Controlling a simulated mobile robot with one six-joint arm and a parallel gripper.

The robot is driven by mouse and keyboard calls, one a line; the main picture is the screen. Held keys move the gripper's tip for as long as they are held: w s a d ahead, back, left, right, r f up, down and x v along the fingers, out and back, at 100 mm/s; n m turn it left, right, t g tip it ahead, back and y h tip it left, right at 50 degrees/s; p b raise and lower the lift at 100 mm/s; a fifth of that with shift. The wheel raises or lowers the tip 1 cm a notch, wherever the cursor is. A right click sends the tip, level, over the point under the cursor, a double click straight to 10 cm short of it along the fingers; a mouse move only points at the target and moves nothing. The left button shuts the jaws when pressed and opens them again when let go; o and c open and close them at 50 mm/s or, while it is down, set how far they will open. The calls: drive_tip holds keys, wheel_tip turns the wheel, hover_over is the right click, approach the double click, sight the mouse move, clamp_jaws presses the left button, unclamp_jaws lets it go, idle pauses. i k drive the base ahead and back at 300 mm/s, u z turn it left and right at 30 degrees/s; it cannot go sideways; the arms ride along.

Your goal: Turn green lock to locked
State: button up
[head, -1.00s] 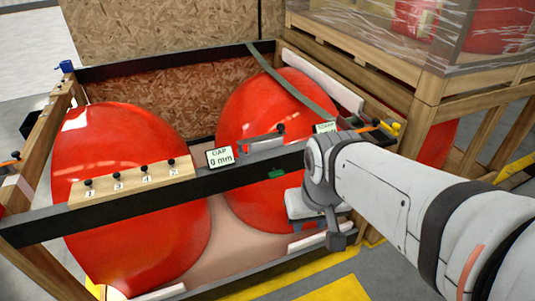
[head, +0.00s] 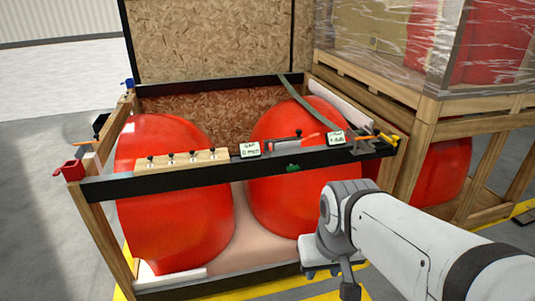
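The green lock (head: 293,168) is a small green piece on the front face of the crate's black front bar (head: 215,178), right of the middle. It is too small to tell which way it is turned. My gripper (head: 322,274) is at the lower middle right, in front of the crate. In the picture it is below the green lock and slightly to its right, clear of the bar. Its wrist hides most of its fingers, so I cannot tell if it is open or shut.
Two large red nosecones (head: 170,215) stand in the crate behind the bar. A wooden strip with several black knobs (head: 182,160), a "0 mm" gap sign (head: 250,149) and a second sign (head: 336,138) sit along it. A red clamp (head: 71,170) is at the left corner. A wrapped pallet stands right.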

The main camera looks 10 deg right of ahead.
sight(291, 168)
drive_tip(key=u, duration=0.15)
drive_tip(key=i, duration=1)
drive_tip(key=u, duration=0.05)
